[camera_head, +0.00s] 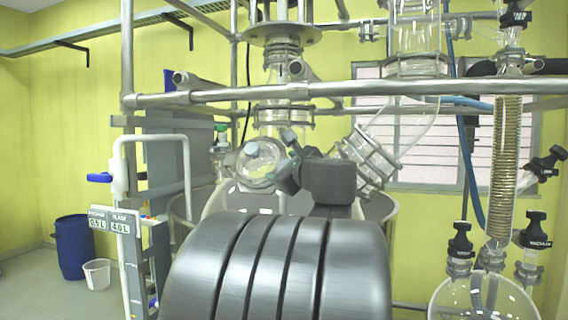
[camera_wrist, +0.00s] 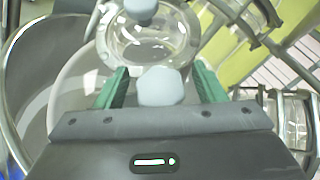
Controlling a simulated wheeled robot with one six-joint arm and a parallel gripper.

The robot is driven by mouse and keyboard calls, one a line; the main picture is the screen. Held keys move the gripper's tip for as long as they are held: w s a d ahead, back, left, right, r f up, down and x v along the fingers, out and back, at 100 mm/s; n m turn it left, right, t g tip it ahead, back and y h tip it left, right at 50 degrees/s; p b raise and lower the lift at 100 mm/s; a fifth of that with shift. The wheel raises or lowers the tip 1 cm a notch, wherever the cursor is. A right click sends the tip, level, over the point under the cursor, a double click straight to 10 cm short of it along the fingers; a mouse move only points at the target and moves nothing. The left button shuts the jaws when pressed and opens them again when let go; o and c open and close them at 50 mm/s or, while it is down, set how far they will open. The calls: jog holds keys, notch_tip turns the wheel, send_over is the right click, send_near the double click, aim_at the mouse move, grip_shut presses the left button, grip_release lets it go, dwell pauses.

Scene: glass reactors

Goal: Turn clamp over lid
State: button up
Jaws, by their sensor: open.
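The round glass lid (camera_wrist: 150,45) faces my wrist camera near the top of its view. It also shows in the head view (camera_head: 262,172), at the neck of the glass vessel. A pale grey rounded knob (camera_wrist: 163,87), apparently part of the clamp, sits at the lid's near edge. A second grey knob (camera_wrist: 140,10) is at the lid's far edge. My gripper (camera_wrist: 161,72) is open, its two green fingers on either side of the near knob with gaps visible. In the head view my gripper (camera_head: 288,174) is beside the lid, partly hiding its right side.
A metal rail (camera_head: 400,87) crosses above the vessel. A clamped glass side neck (camera_head: 366,158) stands close on the right. A coiled condenser (camera_head: 505,165) and a round flask (camera_head: 482,300) are farther right. A blue drum (camera_head: 74,247) stands at the left.

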jog(key=shift+w+a, duration=0.3)
jog(key=shift+w, duration=0.35)
jog(key=c, duration=1)
